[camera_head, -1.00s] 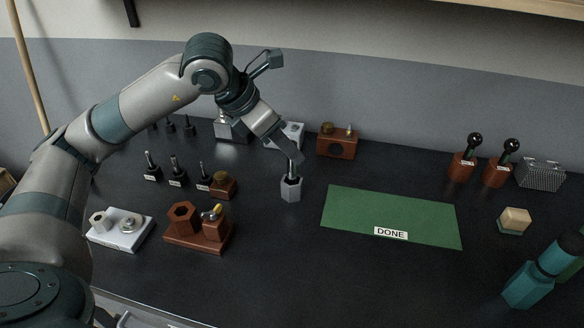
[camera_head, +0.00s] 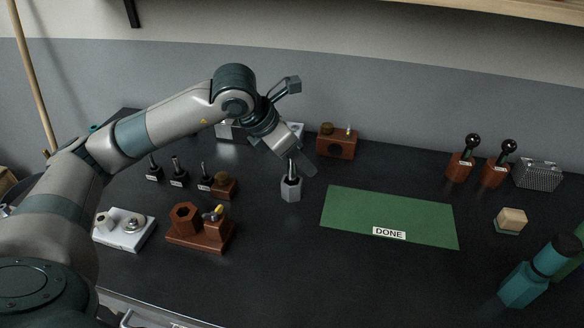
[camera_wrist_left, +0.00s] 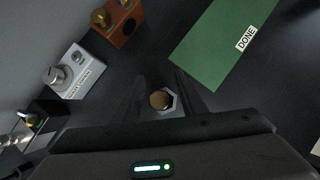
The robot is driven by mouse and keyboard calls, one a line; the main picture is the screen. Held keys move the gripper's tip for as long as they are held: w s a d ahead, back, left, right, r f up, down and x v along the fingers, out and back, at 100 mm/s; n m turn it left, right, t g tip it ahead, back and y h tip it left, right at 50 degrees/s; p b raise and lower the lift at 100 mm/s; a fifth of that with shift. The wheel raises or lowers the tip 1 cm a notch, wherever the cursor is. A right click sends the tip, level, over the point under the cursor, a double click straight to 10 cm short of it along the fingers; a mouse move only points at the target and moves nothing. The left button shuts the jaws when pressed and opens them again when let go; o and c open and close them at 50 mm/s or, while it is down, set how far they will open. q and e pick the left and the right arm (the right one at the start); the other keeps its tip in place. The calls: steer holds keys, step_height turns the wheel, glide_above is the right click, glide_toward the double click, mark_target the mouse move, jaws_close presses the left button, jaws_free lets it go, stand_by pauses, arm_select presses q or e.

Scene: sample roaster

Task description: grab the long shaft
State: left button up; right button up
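A grey hexagonal holder (camera_head: 291,190) stands near the middle of the table with a thin dark upright piece (camera_head: 291,170) in it. In the left wrist view the holder (camera_wrist_left: 172,109) shows from above with a round brownish top (camera_wrist_left: 160,99). My left gripper (camera_head: 300,168) is just above and behind the holder. Its two fingers (camera_wrist_left: 163,97) are spread, one on each side of the top, with no clear contact. Three labelled black stands with upright shafts (camera_head: 178,172) are at the left. The labels are too small to read, so I cannot tell which shaft is long.
A green DONE mat (camera_head: 385,212) lies to the right. A brown wooden block (camera_head: 335,145) is behind the holder. A brown stand (camera_head: 200,238) and a white tray (camera_head: 120,240) are at front left. The front middle is clear.

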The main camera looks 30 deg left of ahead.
arm_select(q)
steer(key=shift+f, duration=0.1)
stand_by(0.3)
jaws_close()
